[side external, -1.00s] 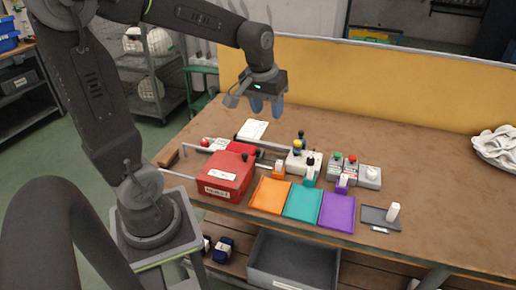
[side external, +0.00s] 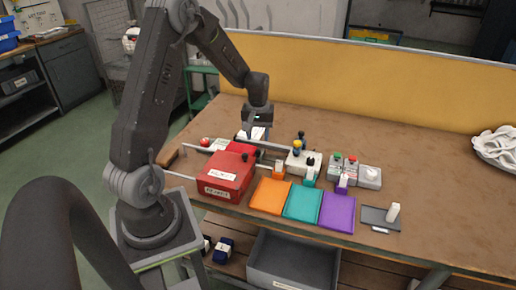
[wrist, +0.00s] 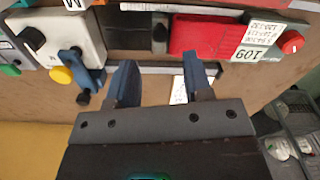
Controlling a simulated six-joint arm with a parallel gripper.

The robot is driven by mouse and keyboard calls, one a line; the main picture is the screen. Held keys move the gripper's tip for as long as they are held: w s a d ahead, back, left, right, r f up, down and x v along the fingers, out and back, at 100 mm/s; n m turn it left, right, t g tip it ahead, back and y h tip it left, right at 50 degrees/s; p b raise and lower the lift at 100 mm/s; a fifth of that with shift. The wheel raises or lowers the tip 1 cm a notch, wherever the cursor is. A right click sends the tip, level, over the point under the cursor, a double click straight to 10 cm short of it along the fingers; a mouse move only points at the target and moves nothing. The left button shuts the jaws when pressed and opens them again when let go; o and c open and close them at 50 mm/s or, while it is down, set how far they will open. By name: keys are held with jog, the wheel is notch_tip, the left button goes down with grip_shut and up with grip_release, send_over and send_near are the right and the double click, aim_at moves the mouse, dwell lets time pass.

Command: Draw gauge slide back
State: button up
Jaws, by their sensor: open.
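A long grey rail (wrist: 150,71), which I take to be the gauge slide's track, crosses between and just beyond my fingertips in the wrist view. A dark knob (wrist: 83,98) sits near its left end, beside a blue upright piece (wrist: 90,74) and a yellow knob (wrist: 61,75). In the side view a dark knob (side external: 301,135) and the yellow knob (side external: 297,146) stand behind the white box. I cannot tell which part is the slide's handle. My gripper (wrist: 163,75) is open and empty, pointing down behind the red box in the side view (side external: 256,131); contact cannot be told.
The red box (side external: 226,176) stands left of the orange (side external: 270,196), teal (side external: 303,203) and purple (side external: 337,212) trays. The white box (side external: 303,162) is behind the trays. A grey tray (side external: 378,220) holds a white piece.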

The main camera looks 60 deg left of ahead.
aim_at(258, 151)
notch_tip(258, 151, down, 6)
jog(key=shift+r, duration=0.1)
jog(key=shift+c, duration=0.2)
grip_shut()
dwell(0.4)
